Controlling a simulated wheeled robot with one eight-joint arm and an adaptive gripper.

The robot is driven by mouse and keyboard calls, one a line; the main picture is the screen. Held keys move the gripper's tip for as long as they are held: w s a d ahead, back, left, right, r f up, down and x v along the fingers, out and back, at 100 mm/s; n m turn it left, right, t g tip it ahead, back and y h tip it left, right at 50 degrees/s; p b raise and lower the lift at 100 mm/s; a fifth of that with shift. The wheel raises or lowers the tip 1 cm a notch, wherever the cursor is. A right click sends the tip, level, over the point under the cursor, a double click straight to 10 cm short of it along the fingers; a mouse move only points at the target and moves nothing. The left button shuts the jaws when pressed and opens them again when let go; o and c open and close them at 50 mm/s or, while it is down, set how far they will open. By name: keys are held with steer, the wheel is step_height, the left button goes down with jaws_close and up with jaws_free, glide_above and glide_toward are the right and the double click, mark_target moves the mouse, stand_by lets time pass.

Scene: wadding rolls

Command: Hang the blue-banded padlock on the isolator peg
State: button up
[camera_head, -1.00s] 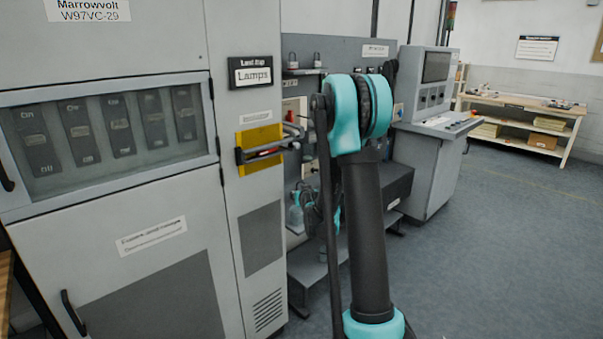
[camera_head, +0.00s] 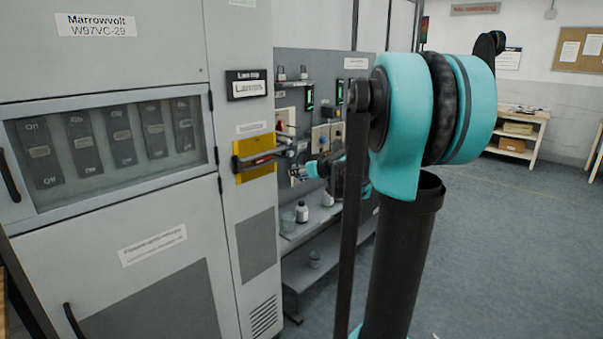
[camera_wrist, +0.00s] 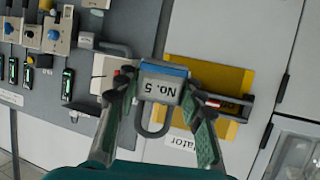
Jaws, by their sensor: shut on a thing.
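A grey padlock (camera_wrist: 160,88) with a blue band and a "No. 5" label is in the wrist view. My gripper (camera_wrist: 162,98) is shut on its sides. Its dark shackle (camera_wrist: 153,131) extends toward the bottom of the picture. Beyond it is the yellow isolator plate (camera_wrist: 218,76), with a red-and-black handle (camera_wrist: 236,101). The plate also shows in the head view (camera_head: 260,172) on the cabinet's narrow right panel. My gripper (camera_head: 297,173) is just right of the plate there, small and hard to make out. I cannot pick out the peg clearly; padlock and fingers cover part of the plate.
The grey cabinet (camera_head: 120,215) with windowed switches fills the left. Open floor (camera_head: 500,240) lies to the right.

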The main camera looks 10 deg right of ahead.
steer(key=w+a+f, duration=0.1)
steer(key=w+a, duration=0.4)
steer(key=w, duration=0.3)
steer(key=shift+a+f, duration=0.3)
steer(key=shift+f, duration=0.05)
stand_by(0.8)
stand_by(0.6)
steer(key=o, duration=1.3)
steer(key=shift+s, duration=0.1)
